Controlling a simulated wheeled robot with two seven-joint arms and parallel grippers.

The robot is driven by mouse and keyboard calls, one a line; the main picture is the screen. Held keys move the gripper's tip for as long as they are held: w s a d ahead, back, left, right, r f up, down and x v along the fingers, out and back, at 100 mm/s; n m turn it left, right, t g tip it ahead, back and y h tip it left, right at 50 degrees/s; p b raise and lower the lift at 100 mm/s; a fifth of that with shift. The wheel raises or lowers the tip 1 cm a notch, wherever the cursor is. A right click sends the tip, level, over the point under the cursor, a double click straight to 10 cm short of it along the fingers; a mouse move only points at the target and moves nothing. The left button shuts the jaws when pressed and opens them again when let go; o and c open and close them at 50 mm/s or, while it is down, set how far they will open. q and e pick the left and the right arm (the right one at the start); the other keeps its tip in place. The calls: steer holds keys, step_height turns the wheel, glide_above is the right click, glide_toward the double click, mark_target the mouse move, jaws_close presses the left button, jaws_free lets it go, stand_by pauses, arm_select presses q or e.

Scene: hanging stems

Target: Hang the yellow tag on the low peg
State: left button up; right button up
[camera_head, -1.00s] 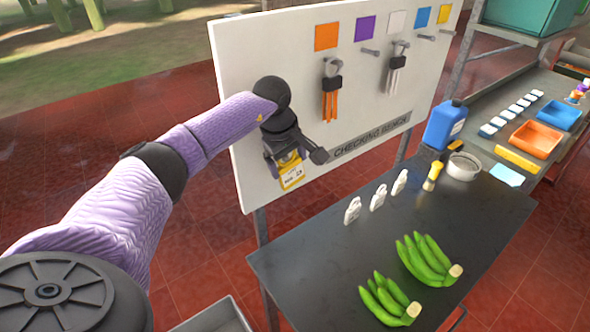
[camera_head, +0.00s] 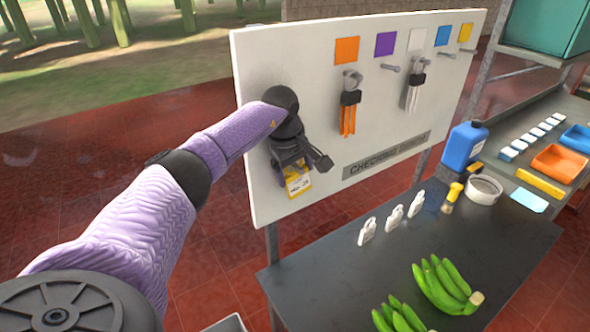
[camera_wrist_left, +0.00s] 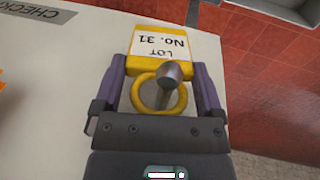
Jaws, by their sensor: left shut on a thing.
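The yellow tag (camera_head: 298,184) with a white "LOT No. 31" label is at the lower left of the white board. My left gripper (camera_head: 290,165) is shut on it close to the board. In the left wrist view the tag (camera_wrist_left: 176,47) sits between the two purple fingers (camera_wrist_left: 160,82), its yellow ring (camera_wrist_left: 144,99) below it. A grey peg (camera_wrist_left: 172,72) points towards the camera inside the ring's outline, its end overlapping the ring's upper edge. The ring appears to be around the peg. In the head view my gripper hides this peg. My right gripper is not in view.
The white board (camera_head: 290,85) carries more pegs under coloured squares, with orange strips (camera_head: 348,118) and white strips (camera_head: 413,97) hanging. The dark table (camera_head: 335,275) below holds white tags (camera_head: 394,218), green bananas (camera_head: 442,287) and a blue jug (camera_head: 463,147).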

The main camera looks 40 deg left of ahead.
arm_select(q)
steer(key=o, duration=0.9)
